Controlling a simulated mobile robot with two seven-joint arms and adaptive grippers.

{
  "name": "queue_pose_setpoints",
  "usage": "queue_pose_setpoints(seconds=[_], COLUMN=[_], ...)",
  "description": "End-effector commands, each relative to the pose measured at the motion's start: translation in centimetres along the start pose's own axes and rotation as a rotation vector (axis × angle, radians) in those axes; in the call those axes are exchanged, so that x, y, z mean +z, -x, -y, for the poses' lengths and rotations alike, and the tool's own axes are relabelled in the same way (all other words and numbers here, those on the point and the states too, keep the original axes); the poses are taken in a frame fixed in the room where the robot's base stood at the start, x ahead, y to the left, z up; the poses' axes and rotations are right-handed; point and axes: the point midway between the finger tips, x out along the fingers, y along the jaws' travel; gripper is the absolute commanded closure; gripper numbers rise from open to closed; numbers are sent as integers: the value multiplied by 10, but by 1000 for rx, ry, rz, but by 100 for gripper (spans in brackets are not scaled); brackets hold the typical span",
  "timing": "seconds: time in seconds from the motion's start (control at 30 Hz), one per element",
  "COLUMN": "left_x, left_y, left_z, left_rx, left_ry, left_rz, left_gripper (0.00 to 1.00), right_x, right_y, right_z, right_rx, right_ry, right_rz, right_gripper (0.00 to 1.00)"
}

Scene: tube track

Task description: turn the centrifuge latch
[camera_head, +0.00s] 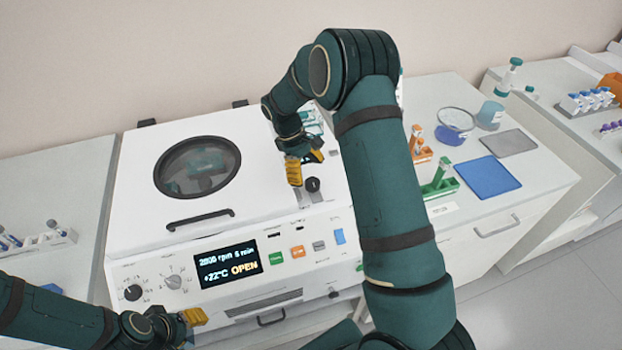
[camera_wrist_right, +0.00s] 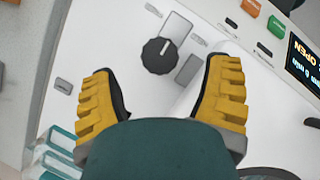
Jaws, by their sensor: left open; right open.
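The white centrifuge (camera_head: 130,235) stands on the bench with its lid down. Its display (camera_head: 229,264) reads OPEN. The latch, a round black knob (camera_head: 313,184) with a white mark, sits on the top right of the housing between grey plates. The right wrist view shows the knob (camera_wrist_right: 160,55) ahead between the two yellow fingers. My right gripper (camera_head: 306,168) is open and empty just above and behind the knob, apparently not touching it. My left gripper (camera_head: 193,317) is low in front of the centrifuge, below the left knobs; its fingers are partly hidden.
The lid has a round window (camera_head: 197,167) and a black handle (camera_head: 200,219). Right of the centrifuge are a green tube rack (camera_head: 441,188), a blue mat (camera_head: 487,177) and a grey mat (camera_head: 509,143). A tube rack (camera_head: 40,241) stands at the left.

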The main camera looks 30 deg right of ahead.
Motion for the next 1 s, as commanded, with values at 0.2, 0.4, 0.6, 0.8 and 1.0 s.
queue_pose_setpoints(seconds=[0.2, 0.4, 0.6, 0.8, 1.0], left_x=[0, 0, 0, 0, 0], left_y=[0, 0, 0, 0, 0], left_z=[0, 0, 0, 0, 0], left_rx=[0, 0, 0, 0, 0], left_ry=[0, 0, 0, 0, 0], left_rz=[0, 0, 0, 0, 0], left_gripper=[53, 53, 53, 53, 53], right_x=[0, 1, 1, 1, 1], right_y=[28, 38, 38, 38, 38], right_z=[-1, -1, -1, -1, -1], right_rx=[0, -1, -1, -1, -1], right_ry=[0, 0, 0, 0, 0], right_rz=[0, 2, 2, 2, 2], right_gripper=[23, 23, 23, 23, 23])
